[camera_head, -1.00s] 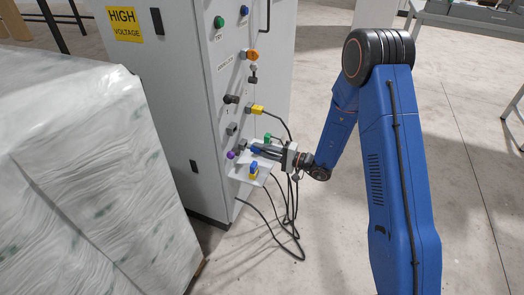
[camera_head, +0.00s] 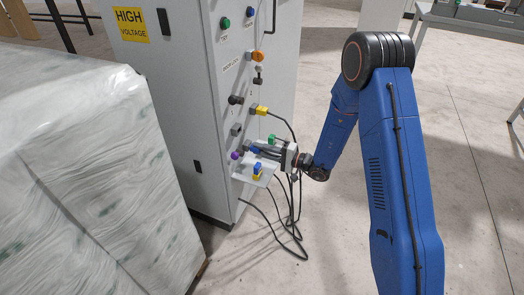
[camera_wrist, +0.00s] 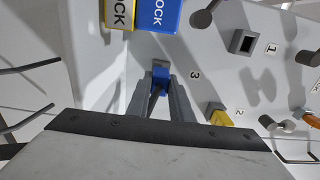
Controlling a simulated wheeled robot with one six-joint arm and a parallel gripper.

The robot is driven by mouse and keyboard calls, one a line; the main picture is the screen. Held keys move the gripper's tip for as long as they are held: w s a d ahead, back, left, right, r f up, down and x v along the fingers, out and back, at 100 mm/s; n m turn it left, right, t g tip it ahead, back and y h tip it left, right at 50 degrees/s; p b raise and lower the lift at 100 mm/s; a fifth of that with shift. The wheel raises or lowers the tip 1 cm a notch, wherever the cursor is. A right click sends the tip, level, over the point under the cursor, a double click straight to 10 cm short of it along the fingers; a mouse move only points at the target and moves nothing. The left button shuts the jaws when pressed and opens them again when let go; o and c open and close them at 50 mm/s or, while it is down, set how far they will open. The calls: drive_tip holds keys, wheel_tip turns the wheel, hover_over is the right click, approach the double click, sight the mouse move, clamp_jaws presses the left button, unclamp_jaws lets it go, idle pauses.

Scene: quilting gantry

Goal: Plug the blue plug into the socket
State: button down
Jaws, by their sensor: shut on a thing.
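My gripper (camera_wrist: 162,92) is shut on the blue plug (camera_wrist: 160,79), with a dark cable running back between the fingers. The plug's front is at a grey socket (camera_wrist: 160,65) beside the label 3; I cannot tell whether any of it is inside. In the head view my gripper (camera_head: 259,150) reaches left to the lower part of the grey cabinet panel (camera_head: 228,85), and the plug is mostly hidden by the fingers. A grey socket (camera_wrist: 242,42) by label 1 is empty. A yellow plug (camera_wrist: 220,117) sits in the socket by label 2.
A blue LOCK block (camera_wrist: 158,14) and a yellow LOCK block (camera_wrist: 120,14) are on a small shelf (camera_head: 244,174) below the gripper. A purple knob (camera_head: 235,155) is close left. Cables hang below.

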drive_tip(key=shift+w+a, duration=0.1)
drive_tip(key=shift+a, duration=0.15)
drive_tip(key=c, duration=1.5)
unclamp_jaws()
drive_tip(key=v, duration=1.7)
drive_tip(key=shift+d, duration=0.2)
